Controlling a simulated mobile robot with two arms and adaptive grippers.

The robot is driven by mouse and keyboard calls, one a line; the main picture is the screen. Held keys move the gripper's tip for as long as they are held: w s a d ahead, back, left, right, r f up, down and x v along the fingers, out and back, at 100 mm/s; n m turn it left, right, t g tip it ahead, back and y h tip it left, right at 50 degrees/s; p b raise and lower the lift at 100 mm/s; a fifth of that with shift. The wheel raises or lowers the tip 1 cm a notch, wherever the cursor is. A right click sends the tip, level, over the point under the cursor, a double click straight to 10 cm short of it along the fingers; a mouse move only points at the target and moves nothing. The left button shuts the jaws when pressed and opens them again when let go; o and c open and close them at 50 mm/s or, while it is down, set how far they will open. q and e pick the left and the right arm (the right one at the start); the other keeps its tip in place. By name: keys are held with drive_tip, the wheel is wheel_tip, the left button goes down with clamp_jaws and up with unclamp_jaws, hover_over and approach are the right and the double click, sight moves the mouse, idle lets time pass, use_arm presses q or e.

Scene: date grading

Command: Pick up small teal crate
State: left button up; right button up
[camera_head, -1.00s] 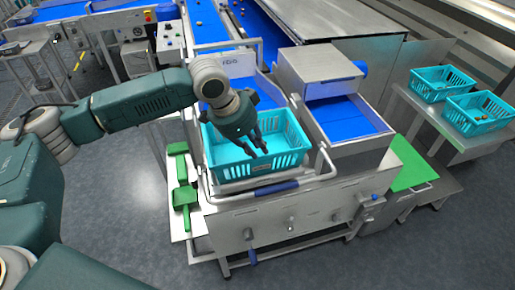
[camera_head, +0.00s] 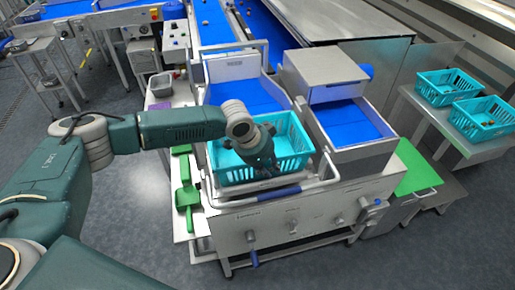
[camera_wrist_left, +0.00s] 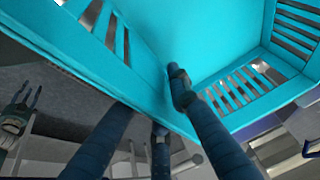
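A teal crate (camera_head: 292,150) with slotted walls sits on the metal stand of the machine, inside a tubular frame. My left gripper (camera_head: 272,170) is at the crate's near side, low by its front rim. In the left wrist view the crate (camera_wrist_left: 225,35) fills the upper part. There the left gripper (camera_wrist_left: 152,104) has its dark fingers spread apart. One finger overlaps the crate's inside, and others are by the edge of its wall; contact is unclear. A pronged dark shape at that view's left edge may be my right gripper (camera_wrist_left: 28,98).
Two more teal crates (camera_head: 447,88) (camera_head: 483,118) holding small items stand on a side table at right. A handle bar with a blue grip (camera_head: 273,193) runs before the near crate. Green scoops (camera_head: 187,195) lie at left. A green board (camera_head: 415,166) is at right.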

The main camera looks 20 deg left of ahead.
use_arm(q)
drive_tip(key=shift+d+f, duration=0.1)
drive_tip(key=shift+f, duration=0.2)
clamp_jaws()
drive_tip(key=shift+w, duration=0.1)
drive_tip(key=shift+r, duration=0.1)
wheel_tip(320, 180, up, 26)
drive_tip(key=p, duration=0.4)
idle(0.8)
